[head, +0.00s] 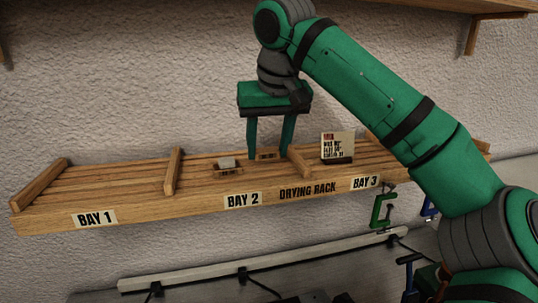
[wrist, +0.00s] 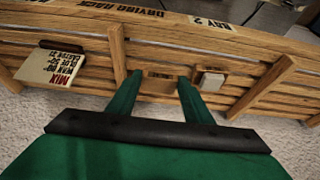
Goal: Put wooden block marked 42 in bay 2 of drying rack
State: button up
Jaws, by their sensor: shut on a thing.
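My gripper (head: 269,153) reaches down to the drying rack (head: 130,196) and is shut on a small wooden block (head: 267,154). The block is between the fingertips in bay 2, close to the divider (head: 300,162) on the bay 3 side. It has a dark marking too small to read. In the wrist view the held block (wrist: 160,82) shows between the green fingers, at slat level. Whether it rests on the slats I cannot tell. The bay 2 label (head: 243,200) is on the front edge.
A second wooden block (head: 229,173) with a pale grey piece (head: 227,162) on it sits in bay 2, left of my gripper. A printed card (head: 338,147) stands in bay 3. Bay 1 is empty. A green clamp (head: 383,208) is below the rack.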

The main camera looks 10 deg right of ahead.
jog(key=shift+d+f, duration=0.1)
jog(key=shift+f, duration=0.95)
jog(key=o, duration=1)
jog(key=shift+f, duration=0.1)
jog(key=v, duration=1.2)
jog(key=shift+s, duration=0.15)
